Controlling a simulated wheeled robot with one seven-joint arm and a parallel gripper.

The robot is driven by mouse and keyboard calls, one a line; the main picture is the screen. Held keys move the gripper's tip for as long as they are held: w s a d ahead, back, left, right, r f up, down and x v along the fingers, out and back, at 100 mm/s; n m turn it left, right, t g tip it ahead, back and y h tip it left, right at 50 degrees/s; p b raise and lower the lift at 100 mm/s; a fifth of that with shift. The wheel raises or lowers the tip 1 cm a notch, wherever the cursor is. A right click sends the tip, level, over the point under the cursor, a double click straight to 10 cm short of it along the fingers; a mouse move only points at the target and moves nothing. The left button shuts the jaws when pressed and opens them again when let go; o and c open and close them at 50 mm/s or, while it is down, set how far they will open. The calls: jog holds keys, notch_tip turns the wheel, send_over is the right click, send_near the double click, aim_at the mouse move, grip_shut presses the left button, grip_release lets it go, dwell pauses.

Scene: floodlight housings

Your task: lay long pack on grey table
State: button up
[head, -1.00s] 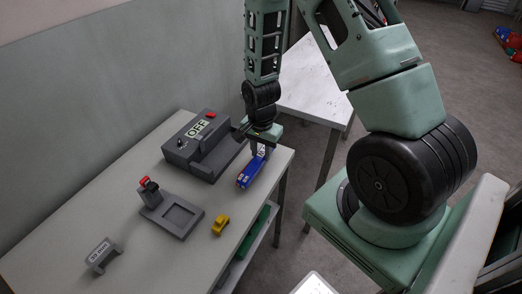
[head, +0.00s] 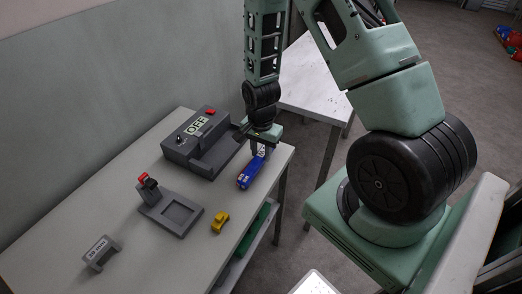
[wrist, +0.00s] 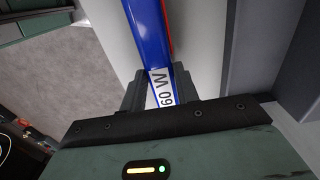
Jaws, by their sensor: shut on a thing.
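The long pack is a blue bar with a white label reading "60 W" and a red edge; in the head view the long pack (head: 246,179) lies low at the right end of the grey table (head: 135,222). In the wrist view the long pack (wrist: 148,32) runs away from between the fingers. My gripper (head: 260,150) is shut on its labelled end; in the wrist view my gripper (wrist: 158,90) has a finger on each side of the label. I cannot tell whether the pack's underside touches the table.
A grey box marked OFF (head: 200,143) with a red button stands just left of my gripper. A grey fixture (head: 171,208) with a square recess, a yellow piece (head: 220,222) and a small grey labelled bracket (head: 101,253) stand further along. A white table (head: 312,85) is behind.

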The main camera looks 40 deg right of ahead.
aim_at(261, 154)
jog(key=shift+f, duration=0.15)
jog(key=o, duration=1.2)
notch_tip(261, 154, up, 17)
jog(key=shift+r, duration=0.2)
